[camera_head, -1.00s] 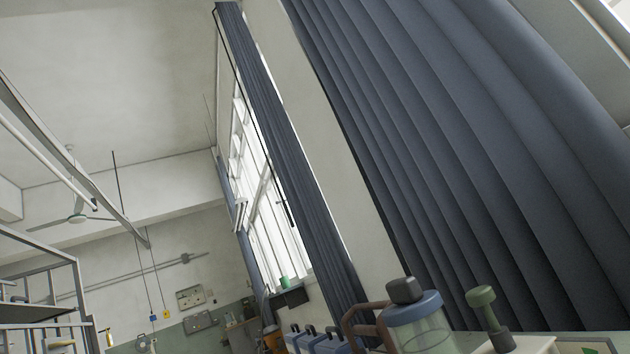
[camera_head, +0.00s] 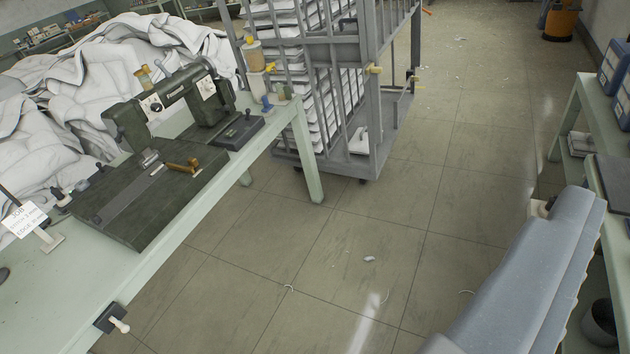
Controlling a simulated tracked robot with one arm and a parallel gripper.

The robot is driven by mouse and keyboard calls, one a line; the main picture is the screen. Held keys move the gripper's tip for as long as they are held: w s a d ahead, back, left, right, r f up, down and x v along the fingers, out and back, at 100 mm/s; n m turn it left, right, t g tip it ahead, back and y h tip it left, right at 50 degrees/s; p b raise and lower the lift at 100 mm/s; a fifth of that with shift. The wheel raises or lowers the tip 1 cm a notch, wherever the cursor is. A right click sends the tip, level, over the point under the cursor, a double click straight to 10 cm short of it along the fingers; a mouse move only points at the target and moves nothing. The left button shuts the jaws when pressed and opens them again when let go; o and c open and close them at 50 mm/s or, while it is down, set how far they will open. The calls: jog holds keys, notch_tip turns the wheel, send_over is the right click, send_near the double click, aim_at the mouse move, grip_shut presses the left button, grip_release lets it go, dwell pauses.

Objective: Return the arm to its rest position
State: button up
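The camera looks down over a tiled floor (camera_head: 350,240), with the picture tilted. A dark green sewing machine (camera_head: 165,95) stands on a pale green table (camera_head: 105,280) at the left. White duvets (camera_head: 110,50) are heaped behind it.
A grey wheeled rack (camera_head: 372,110) with stacked white goods stands at the upper middle. A green bench (camera_head: 567,115) stands at the right. Open floor lies between, with small scraps.

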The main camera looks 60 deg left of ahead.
jog(key=shift+s+a+r, duration=0.1)
jog(key=shift+s+r, duration=0.1)
jog(key=shift+s, duration=0.45)
jog(key=shift+r, duration=0.1)
jog(key=shift+w+r+p, duration=0.1)
jog(key=shift+r+p, duration=0.6)
jog(key=shift+p, duration=0.15)
